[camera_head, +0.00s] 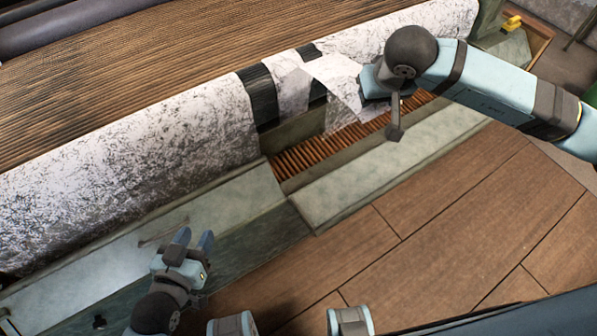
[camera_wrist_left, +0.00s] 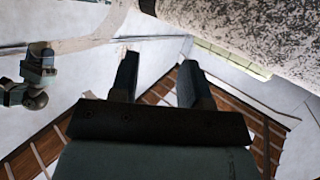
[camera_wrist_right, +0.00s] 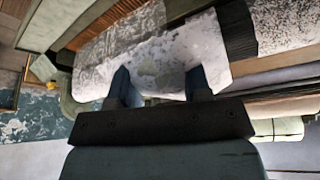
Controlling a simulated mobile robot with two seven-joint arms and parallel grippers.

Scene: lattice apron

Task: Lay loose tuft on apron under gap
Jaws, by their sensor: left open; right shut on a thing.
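The loose tuft (camera_head: 338,72) is a white, sheet-like piece. My right gripper (camera_head: 372,82) is shut on its edge, and the tuft (camera_wrist_right: 180,55) also spans both fingers in the right wrist view. It hangs in front of the dark gap (camera_head: 262,98) in the white fibre layer, above the lattice apron (camera_head: 325,152) of reddish-brown slats. Its lower end reaches down close to the slats; I cannot tell whether it touches. My left gripper (camera_head: 190,240) is open and empty, low at the left, away from the apron. Its two fingers (camera_wrist_left: 158,85) stand apart in the left wrist view.
The mottled white fibre layer (camera_head: 140,160) runs along the machine beside a ribbed brown surface (camera_head: 180,60). Pale green ledges (camera_head: 385,165) border the apron in front. The wooden floor (camera_head: 440,230) is open. A yellow part (camera_head: 512,22) sits at the far right end.

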